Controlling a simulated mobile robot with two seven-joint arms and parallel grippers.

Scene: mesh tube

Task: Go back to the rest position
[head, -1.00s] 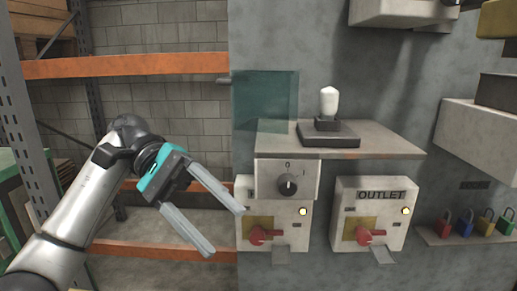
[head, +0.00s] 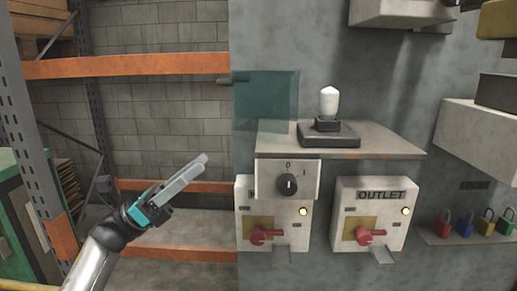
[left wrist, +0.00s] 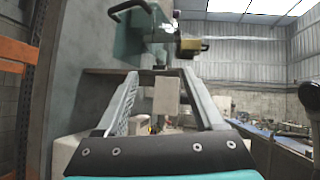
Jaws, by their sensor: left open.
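My left gripper (head: 200,165) is in the head view, left of the grey wall and in front of the rack. Its fingers point up and to the right and overlap in this view. In the left wrist view the two fingers (left wrist: 160,85) stand apart with nothing held between them. The gripper is apart from the panel boxes. My right gripper is not in view.
A rotary switch box (head: 288,180), a left lever box (head: 272,235) and an OUTLET box (head: 375,210) are on the wall. A shelf (head: 395,147) holds a white-topped device (head: 328,115). Padlocks (head: 466,224) stand at right. An orange-beamed rack (head: 140,66) is behind the arm.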

